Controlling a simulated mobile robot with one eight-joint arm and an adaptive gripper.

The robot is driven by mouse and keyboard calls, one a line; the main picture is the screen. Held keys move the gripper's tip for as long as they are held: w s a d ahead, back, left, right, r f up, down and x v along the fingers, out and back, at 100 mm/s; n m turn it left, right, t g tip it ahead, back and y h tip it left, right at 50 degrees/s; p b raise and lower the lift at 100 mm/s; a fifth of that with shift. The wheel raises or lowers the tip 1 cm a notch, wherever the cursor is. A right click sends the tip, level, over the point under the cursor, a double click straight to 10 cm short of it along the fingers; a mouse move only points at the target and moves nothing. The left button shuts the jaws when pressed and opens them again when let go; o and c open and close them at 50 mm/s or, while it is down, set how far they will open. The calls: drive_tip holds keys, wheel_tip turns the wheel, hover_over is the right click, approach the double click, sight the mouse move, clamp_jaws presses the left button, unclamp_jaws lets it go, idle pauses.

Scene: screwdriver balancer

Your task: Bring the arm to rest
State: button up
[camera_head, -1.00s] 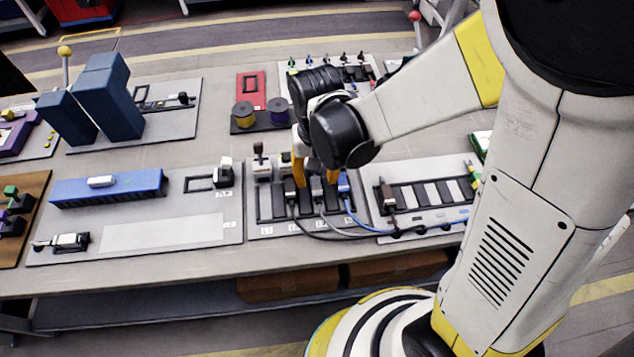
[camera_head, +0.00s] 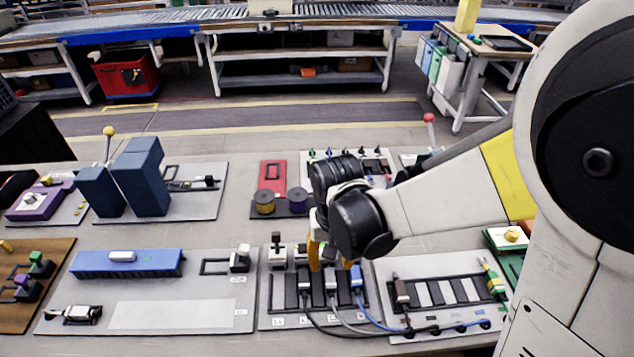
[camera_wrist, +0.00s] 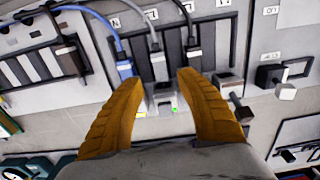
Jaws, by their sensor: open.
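My gripper (camera_head: 328,255) is above the middle board of the table, with its arm reaching in from the right. In the wrist view its two orange fingers (camera_wrist: 160,110) are spread wide with nothing between them. Beyond the fingertips is the connector board (camera_wrist: 228,60), with black slots and several plugs on cables. A blue plug (camera_wrist: 124,68) and a grey plug (camera_wrist: 157,62) sit in slots there. In the head view the board's plugs (camera_head: 331,282) are just below my gripper. Whether the fingertips touch anything I cannot tell.
A second slotted board (camera_head: 440,300) lies to the right. A board with a blue block (camera_head: 127,264) lies to the left. Tall dark blue blocks (camera_head: 140,178) and spools (camera_head: 298,198) stand farther back. Free floor (camera_head: 240,125) lies behind the table.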

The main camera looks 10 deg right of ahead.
drive_tip(key=s+d+r+t, duration=0.2)
drive_tip(key=d+r+t, duration=0.1)
drive_tip(key=d+r, duration=0.2)
drive_tip(key=s+d+r+t, duration=0.3)
drive_tip(key=d+r, duration=0.3)
drive_tip(key=r, duration=0.4)
drive_tip(key=shift+s+r+t, duration=0.25)
drive_tip(key=shift+s+t, duration=0.05)
drive_tip(key=shift+t, duration=0.1)
